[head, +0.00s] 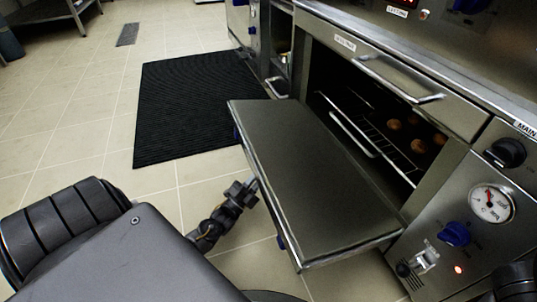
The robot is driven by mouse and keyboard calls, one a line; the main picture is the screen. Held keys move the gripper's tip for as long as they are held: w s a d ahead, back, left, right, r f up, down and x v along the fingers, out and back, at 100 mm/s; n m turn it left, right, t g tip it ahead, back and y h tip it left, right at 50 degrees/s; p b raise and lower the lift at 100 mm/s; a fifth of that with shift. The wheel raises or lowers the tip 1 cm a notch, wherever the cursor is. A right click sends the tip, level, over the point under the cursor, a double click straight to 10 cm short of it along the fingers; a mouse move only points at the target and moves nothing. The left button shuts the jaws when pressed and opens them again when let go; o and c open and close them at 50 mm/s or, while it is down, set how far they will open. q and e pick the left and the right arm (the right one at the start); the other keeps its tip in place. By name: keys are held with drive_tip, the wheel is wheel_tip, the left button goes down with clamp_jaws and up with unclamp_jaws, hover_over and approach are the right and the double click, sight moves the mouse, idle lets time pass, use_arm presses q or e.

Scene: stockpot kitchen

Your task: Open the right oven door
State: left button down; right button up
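The right oven door (315,180) is folded down and lies about level in front of the open oven cavity (375,110). Blue parts show at its outer edge, and its underside is hidden. My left gripper (247,189) is at the middle of that outer edge, touching or very close to it. Its fingertips are small and partly hidden by the door, so whether they grip anything is unclear. My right gripper is not clearly visible.
Inside the oven, several round brown items (394,124) sit on a wire rack (352,135). A panel with a bar handle (400,85) is above the opening. A gauge (491,203) and knobs are at right. A black mat (190,105) lies on the tiled floor at left.

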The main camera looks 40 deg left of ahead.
use_arm(q)
drive_tip(key=shift+w+f, duration=0.1)
idle(0.3)
drive_tip(key=c, duration=1.2)
unclamp_jaws()
drive_tip(key=s+p, duration=0.2)
drive_tip(key=s, duration=0.3)
drive_tip(key=s+a+f+p, duration=0.1)
drive_tip(key=s+p, duration=0.1)
drive_tip(key=s, duration=0.4)
drive_tip(key=s+f+p, duration=0.1)
drive_tip(key=s+p, duration=0.1)
drive_tip(key=s, duration=0.3)
drive_tip(key=shift+s+a+f, duration=0.15)
drive_tip(key=shift+s+a, duration=0.1)
drive_tip(key=shift+a, duration=0.05)
